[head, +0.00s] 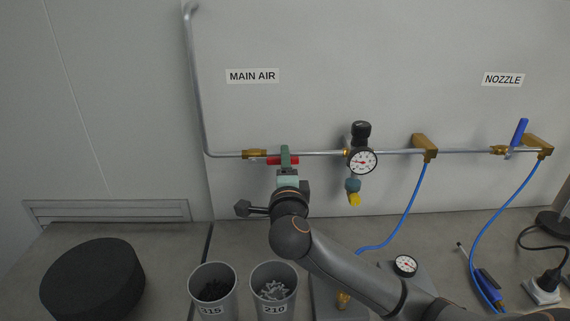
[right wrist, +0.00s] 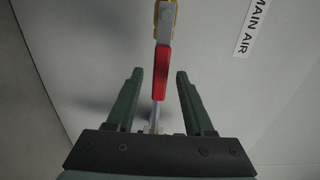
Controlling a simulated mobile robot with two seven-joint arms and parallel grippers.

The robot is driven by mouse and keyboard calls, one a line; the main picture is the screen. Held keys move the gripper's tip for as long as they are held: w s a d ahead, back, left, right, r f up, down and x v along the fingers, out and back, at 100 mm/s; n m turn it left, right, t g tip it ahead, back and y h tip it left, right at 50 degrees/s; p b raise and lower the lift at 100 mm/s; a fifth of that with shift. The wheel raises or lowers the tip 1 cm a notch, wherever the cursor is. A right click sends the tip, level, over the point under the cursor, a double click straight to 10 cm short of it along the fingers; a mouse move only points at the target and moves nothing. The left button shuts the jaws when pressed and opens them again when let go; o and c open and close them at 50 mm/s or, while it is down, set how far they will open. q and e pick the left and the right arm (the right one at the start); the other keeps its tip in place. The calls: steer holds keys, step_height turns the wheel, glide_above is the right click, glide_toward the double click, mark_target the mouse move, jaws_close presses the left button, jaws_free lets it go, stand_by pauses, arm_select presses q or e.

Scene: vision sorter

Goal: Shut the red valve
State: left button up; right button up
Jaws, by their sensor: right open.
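The red valve handle (head: 273,161) sits on the metal pipe below the MAIN AIR label, by a brass fitting (head: 255,153). It lies in line with the pipe. It also shows in the right wrist view (right wrist: 161,72). My right gripper (head: 286,158) is in front of the pipe and hides part of the handle and valve in the head view. In the right wrist view the gripper (right wrist: 160,76) is open, with one green finger on each side of the handle and a gap on both sides. My left gripper is not in view.
A regulator with a gauge (head: 362,161) stands on the pipe to the right. A blue-handled valve (head: 519,131) is farther right. Blue hoses (head: 405,215) hang to the bench. Two grey cups (head: 213,290) and a black round object (head: 84,280) stand on the bench.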

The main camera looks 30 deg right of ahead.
jaws_close()
stand_by(0.4)
stand_by(1.0)
